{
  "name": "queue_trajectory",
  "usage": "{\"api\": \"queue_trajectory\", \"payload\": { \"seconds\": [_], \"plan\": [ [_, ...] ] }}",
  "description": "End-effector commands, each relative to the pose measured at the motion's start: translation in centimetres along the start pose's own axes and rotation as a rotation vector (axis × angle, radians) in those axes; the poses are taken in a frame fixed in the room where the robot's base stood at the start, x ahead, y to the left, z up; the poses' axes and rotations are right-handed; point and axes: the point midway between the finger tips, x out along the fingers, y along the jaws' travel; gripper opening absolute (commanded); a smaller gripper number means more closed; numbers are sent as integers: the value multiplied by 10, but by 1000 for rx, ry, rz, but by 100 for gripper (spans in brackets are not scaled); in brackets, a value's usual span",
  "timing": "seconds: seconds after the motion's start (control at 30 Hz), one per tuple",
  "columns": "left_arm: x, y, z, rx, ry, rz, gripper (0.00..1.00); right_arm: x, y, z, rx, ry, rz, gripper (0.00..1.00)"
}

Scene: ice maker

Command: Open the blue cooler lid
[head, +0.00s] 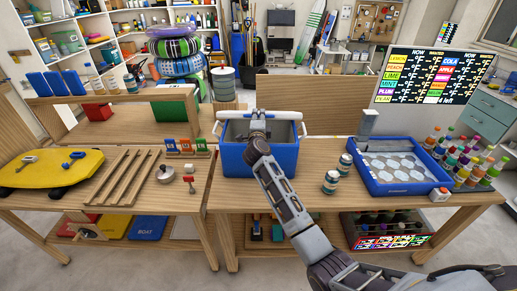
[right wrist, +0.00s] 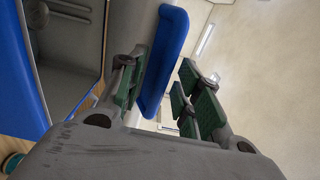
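The blue cooler (head: 285,158) stands on the middle table, with white handle ends at its sides. In the right wrist view the lid's blue edge (right wrist: 160,62) runs between the fingers, and the cooler's grey interior (right wrist: 68,55) shows at left. My right gripper (head: 257,119) is over the middle of the cooler. In the right wrist view its fingers (right wrist: 162,98) are apart, with a gap between the lid and the right finger. My left gripper is out of view.
Two jars (head: 338,172) stand right of the cooler. A blue tray (head: 395,188) and several bottles (head: 470,163) are further right. A left table holds a yellow board (head: 50,168) and wooden strips (head: 118,178). A wooden panel (head: 305,92) rises behind the cooler.

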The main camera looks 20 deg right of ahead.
Motion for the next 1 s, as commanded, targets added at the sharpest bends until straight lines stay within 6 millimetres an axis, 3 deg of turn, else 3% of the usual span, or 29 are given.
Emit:
{"api": "queue_trajectory", "payload": {
  "seconds": [1.0],
  "plan": [
    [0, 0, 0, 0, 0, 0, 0, -56, 1, 1, 0, -1, 1, 34]
  ]
}}
